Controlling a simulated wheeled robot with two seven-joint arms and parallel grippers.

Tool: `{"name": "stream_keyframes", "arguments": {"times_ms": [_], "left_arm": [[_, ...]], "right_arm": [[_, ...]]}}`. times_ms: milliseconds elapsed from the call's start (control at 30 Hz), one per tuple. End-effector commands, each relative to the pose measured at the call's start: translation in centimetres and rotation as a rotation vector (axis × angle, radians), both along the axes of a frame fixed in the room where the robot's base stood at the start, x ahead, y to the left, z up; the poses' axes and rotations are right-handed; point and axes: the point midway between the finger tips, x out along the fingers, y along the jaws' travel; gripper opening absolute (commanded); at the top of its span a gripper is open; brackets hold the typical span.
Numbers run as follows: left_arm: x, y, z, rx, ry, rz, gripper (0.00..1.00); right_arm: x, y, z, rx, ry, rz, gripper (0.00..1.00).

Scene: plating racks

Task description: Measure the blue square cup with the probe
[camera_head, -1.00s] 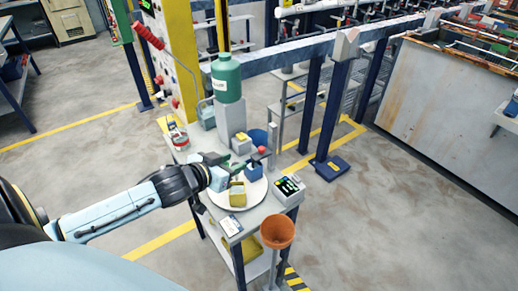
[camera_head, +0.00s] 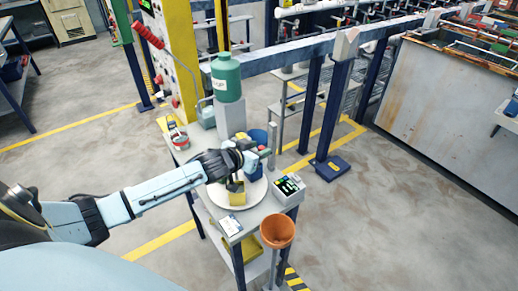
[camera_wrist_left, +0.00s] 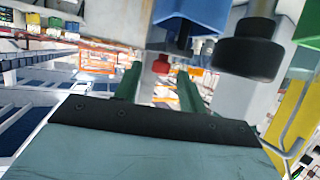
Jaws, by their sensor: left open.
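The blue square cup (camera_head: 256,173) is on the round white plate (camera_head: 222,203), partly hidden behind my left gripper (camera_head: 266,153). A yellow square cup (camera_head: 237,198) is in front of it on the plate. My left gripper is open above the blue cup's side of the plate. In the left wrist view its two green fingers (camera_wrist_left: 158,88) stand apart, with a small red knob (camera_wrist_left: 161,65) showing between them and apparently beyond them. I cannot tell whether this knob belongs to the probe. A blue surface, perhaps the cup, shows at the top (camera_wrist_left: 195,14). My right gripper is not in view.
A meter box with a lit display (camera_head: 289,187) stands right of the plate. An orange pot (camera_head: 277,231) is at the table's front corner. A green bottle (camera_head: 227,78), a blue bucket (camera_head: 258,136) and a grey post (camera_head: 272,135) stand behind. Open floor lies to the right.

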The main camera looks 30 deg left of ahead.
Motion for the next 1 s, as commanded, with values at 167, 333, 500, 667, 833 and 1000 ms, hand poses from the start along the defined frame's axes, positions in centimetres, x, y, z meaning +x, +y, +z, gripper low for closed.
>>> {"name": "stream_keyframes", "arguments": {"times_ms": [167,333,500,667,833,1000], "left_arm": [[0.86,-0.10,-0.36,0.000,0.000,0.000,0.41],[0.96,-0.13,-0.39,0.000,0.000,-0.001,0.41],[0.94,-0.10,-0.38,0.000,0.000,0.000,0.34],[0.93,-0.10,-0.38,0.001,0.000,0.000,0.13],[0.93,-0.10,-0.38,0.001,0.000,0.000,0.00],[0.92,-0.11,-0.33,0.000,0.000,-0.001,0.00]], "right_arm": [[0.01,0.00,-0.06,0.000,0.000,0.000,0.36],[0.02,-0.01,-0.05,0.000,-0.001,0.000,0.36],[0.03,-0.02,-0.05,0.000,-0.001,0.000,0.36],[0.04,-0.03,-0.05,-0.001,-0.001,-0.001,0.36],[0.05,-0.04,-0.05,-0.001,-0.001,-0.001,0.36],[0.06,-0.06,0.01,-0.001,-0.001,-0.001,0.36]]}}
